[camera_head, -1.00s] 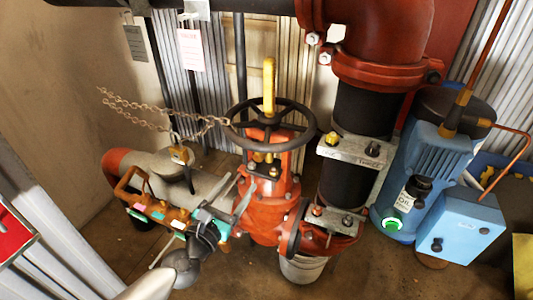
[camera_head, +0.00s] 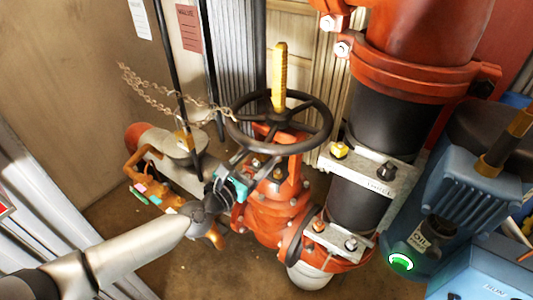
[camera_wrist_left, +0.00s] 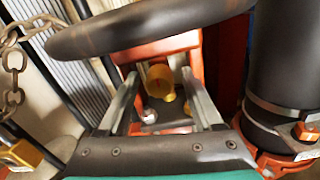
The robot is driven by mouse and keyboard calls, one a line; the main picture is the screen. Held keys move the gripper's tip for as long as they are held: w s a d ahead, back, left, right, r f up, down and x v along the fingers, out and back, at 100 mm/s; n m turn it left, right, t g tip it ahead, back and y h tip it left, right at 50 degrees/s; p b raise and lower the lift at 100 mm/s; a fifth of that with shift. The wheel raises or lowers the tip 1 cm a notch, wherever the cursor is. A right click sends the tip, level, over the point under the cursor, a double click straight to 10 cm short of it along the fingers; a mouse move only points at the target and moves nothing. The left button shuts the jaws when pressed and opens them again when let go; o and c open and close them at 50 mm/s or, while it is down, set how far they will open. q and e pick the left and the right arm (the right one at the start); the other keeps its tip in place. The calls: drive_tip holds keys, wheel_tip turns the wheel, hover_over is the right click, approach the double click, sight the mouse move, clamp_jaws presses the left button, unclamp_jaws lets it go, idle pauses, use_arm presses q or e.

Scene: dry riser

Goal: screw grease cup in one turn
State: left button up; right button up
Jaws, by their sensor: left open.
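The brass grease cup (camera_wrist_left: 160,79) shows in the left wrist view on the red valve's yoke, below the black handwheel. My left gripper (camera_wrist_left: 158,74) is open, with one finger on each side of the cup in that picture. I cannot tell whether the fingers touch it. In the head view my left gripper (camera_head: 252,166) reaches in from the left to the red gate valve (camera_head: 272,212), below the handwheel (camera_head: 277,121). The gripper partly hides the small brass fittings there. My right gripper is not in view.
A chain (camera_head: 165,101) runs from the handwheel to the left, with a brass padlock (camera_wrist_left: 22,152) near it. A yellow stem (camera_head: 280,77) rises through the wheel. A black pipe (camera_head: 388,125) and blue motor (camera_head: 440,190) stand close on the right.

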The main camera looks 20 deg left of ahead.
use_arm(q)
clamp_jaws()
idle(0.5)
